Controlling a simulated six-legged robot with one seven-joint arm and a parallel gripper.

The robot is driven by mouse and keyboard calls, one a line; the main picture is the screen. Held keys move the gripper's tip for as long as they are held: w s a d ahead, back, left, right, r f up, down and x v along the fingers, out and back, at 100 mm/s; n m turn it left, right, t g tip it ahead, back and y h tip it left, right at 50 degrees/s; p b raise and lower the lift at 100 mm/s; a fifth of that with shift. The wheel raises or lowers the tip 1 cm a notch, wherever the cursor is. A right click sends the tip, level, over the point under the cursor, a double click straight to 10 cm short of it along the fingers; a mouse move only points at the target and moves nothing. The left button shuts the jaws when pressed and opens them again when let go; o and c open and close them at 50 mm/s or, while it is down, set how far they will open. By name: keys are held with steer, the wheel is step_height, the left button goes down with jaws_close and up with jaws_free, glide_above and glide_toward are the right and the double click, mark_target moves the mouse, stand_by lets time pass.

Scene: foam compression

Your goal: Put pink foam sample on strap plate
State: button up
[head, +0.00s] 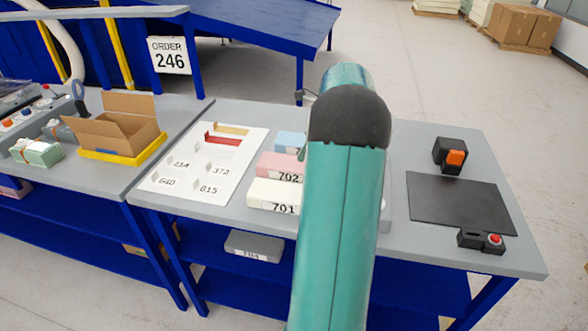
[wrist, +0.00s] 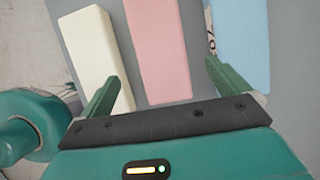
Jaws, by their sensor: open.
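The pink foam sample (head: 275,162) is a flat block labelled 702 on the grey table, between a cream block and a blue one. In the wrist view the pink foam (wrist: 160,45) lies between the fingers of my gripper (wrist: 161,72), which is open and empty. One finger is over the cream block's side, the other near the gap beside the blue block. In the head view my arm hides the gripper and part of the blocks. A dark flat plate (head: 455,200) lies bare at the right; I cannot tell whether it is the strap plate.
The cream block (head: 270,192), labelled 701, and blue block (head: 291,141) flank the pink one closely. A white board (head: 190,185) with red and yellow strips lies left.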

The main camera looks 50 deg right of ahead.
glide_above(293, 166)
steer(key=s+d, duration=0.1)
steer(key=s, duration=0.1)
step_height(293, 166, down, 5)
steer(key=shift+r, duration=0.1)
steer(key=shift+x, duration=2.7)
steer(key=c, duration=1)
steer(key=shift+r, duration=0.15)
